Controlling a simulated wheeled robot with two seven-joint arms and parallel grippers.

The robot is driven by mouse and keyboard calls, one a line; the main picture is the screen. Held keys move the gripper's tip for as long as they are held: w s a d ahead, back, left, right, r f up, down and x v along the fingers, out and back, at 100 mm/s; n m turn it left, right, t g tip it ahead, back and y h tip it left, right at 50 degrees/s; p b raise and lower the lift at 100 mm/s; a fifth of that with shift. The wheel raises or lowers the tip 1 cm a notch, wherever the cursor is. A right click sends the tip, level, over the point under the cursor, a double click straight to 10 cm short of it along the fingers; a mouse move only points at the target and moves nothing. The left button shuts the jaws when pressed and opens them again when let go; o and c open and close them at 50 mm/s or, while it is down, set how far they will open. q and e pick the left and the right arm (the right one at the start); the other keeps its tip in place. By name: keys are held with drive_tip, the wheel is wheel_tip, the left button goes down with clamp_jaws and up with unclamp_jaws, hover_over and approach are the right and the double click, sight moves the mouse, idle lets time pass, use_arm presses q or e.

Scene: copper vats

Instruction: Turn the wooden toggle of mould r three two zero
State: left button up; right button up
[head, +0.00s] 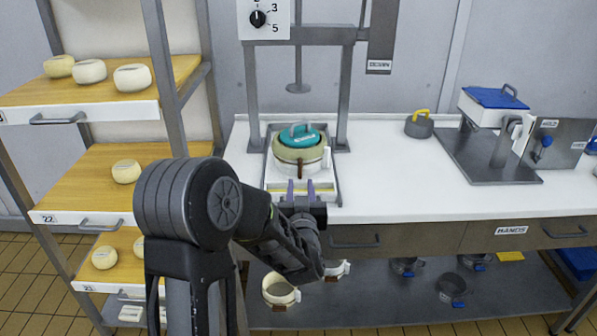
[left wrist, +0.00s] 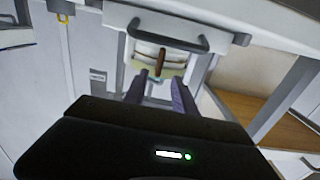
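A pale round mould (head: 299,168) with a teal lid (head: 299,137) stands upright on a tray under the press on the white counter. In the left wrist view, which is upside down, the mould (left wrist: 172,67) shows ahead of the fingers with its brown wooden toggle (left wrist: 160,62) on the near side, roughly in line with the finger gap. I cannot read a number on it. My left gripper (head: 300,190) is open and empty, just in front of the mould, with its fingers apart from the toggle. My right gripper is not in view.
The metal press frame (head: 345,95) rises around the mould. A shelf rack (head: 100,105) with several pale cheeses stands at left. A grey weight (head: 419,127) with a yellow handle is to the right. More moulds (head: 280,292) lie on the low shelf. The counter's middle is clear.

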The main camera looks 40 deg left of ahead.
sight(300, 170)
use_arm(q)
drive_tip(key=p+x, duration=0.1)
drive_tip(key=x, duration=0.6)
drive_tip(key=shift+w+a, duration=0.1)
drive_tip(key=shift+w, duration=0.05)
drive_tip(key=shift+c, duration=0.5)
clamp_jaws()
